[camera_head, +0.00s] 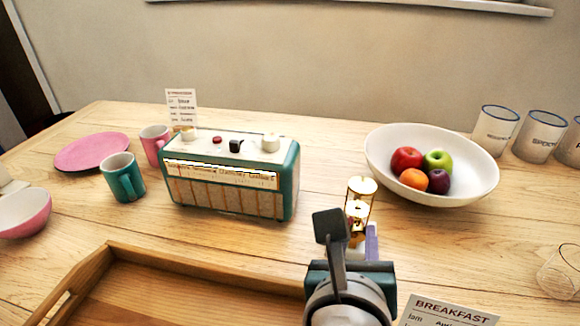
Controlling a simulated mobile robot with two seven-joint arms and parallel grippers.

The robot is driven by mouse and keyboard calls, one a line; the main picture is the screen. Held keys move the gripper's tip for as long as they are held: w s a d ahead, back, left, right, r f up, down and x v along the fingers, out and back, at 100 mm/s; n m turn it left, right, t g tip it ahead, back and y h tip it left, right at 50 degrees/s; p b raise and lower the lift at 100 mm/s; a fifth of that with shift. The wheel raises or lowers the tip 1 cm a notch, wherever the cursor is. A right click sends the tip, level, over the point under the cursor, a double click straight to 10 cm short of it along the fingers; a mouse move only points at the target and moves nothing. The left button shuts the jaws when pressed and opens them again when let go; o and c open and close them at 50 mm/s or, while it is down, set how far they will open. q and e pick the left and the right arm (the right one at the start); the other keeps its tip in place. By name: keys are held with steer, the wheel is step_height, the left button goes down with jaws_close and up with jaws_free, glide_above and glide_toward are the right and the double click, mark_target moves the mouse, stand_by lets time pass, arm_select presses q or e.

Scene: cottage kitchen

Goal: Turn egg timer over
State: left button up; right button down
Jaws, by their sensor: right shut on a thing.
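The egg timer (359,203) is a small hourglass with pale end caps and a clear middle. It stands roughly upright in the camera head view, right of centre, in front of the fruit bowl. My right gripper (352,245) comes up from the bottom edge and is shut on the egg timer near its lower part. The fingers and wrist hide the timer's lower end, so I cannot tell whether it touches the table. My left gripper does not show.
A teal radio (230,178) stands left of the timer. A white bowl (470,180) of fruit is behind it. A wooden tray (110,262) lies at front left, and a breakfast card (445,312) at front right. Mugs and a pink plate (92,151) are far left; a glass (562,272) is at right.

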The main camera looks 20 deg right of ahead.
steer(key=shift+r+m+y+p, duration=0.2)
steer(key=shift+m+y+p, duration=0.1)
steer(key=shift+p, duration=0.35)
steer(key=shift+d+f+m+t+y, duration=0.15)
steer(key=shift+m+t+y, duration=0.15)
steer(key=shift+m, duration=0.3)
steer(key=c, duration=0.6)
jaws_free()
steer(key=p+v, duration=0.2)
steer(key=v, duration=0.8)
steer(key=shift+s+p, duration=0.1)
steer(key=shift+p, duration=0.25)
